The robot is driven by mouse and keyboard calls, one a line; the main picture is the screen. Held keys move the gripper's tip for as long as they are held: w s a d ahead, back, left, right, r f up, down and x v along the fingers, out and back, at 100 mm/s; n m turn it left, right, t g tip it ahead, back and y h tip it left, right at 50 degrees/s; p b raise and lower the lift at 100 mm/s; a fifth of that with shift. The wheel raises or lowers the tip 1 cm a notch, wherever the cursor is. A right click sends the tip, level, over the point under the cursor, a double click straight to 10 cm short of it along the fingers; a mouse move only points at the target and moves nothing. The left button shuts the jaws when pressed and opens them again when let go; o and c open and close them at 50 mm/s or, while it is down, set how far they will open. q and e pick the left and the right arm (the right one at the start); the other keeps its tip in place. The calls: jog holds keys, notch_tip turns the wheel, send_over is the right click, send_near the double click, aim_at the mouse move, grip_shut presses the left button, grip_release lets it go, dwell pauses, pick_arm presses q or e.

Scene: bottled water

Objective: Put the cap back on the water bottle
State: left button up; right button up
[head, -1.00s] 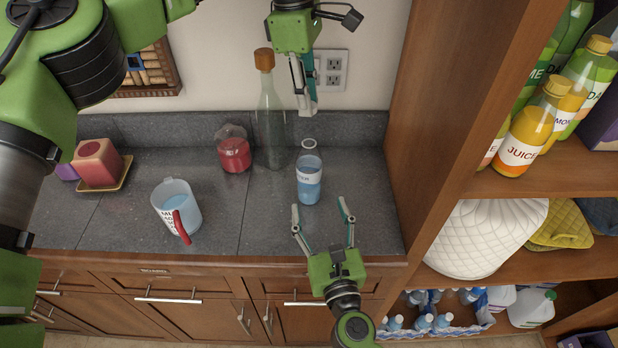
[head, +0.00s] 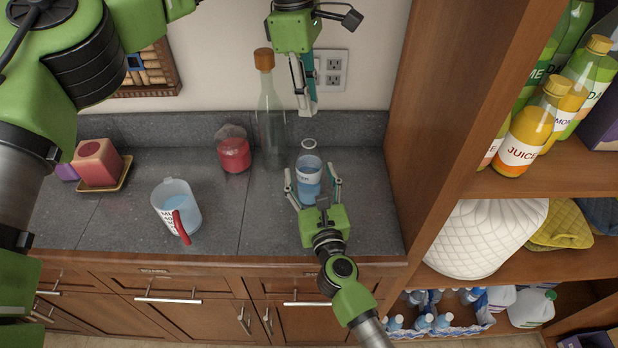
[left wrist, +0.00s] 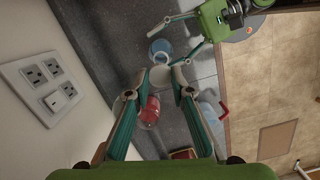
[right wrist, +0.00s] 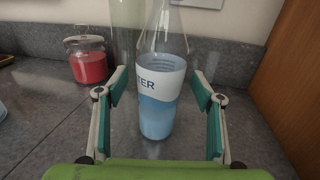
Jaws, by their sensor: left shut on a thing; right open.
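The water bottle (head: 308,180) stands upright and uncapped on the counter, with blue water and a white label. My right gripper (head: 312,178) is open, its fingers on either side of the bottle's body. In the right wrist view the bottle (right wrist: 158,112) stands between the fingers, with gaps on both sides. My left gripper (head: 308,110) points down, above and behind the bottle in the head view. In the left wrist view it is shut on a pale round cap (left wrist: 160,77), beside the bottle's top (left wrist: 160,47) in the picture. The cap is hard to make out in the head view.
A tall corked glass bottle (head: 271,125) and a red jar (head: 233,152) stand left of the water bottle. A measuring jug (head: 178,206) is farther left. A wooden shelf wall (head: 425,130) bounds the right, and the wall with an outlet (head: 331,70) is behind.

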jog(key=shift+w+a, duration=0.15)
jog(key=shift+w, duration=0.55)
jog(key=shift+c, duration=0.4)
jog(key=c, duration=1.6)
pick_arm(q)
send_over(309, 138)
jog(key=shift+a+f, duration=0.2)
jog(key=shift+f, duration=2.3)
pick_arm(e)
jog(key=shift+c, duration=0.2)
pick_arm(q)
jog(key=shift+f, duration=0.85)
jog(key=shift+f, duration=0.6)
pick_arm(e)
grip_shut()
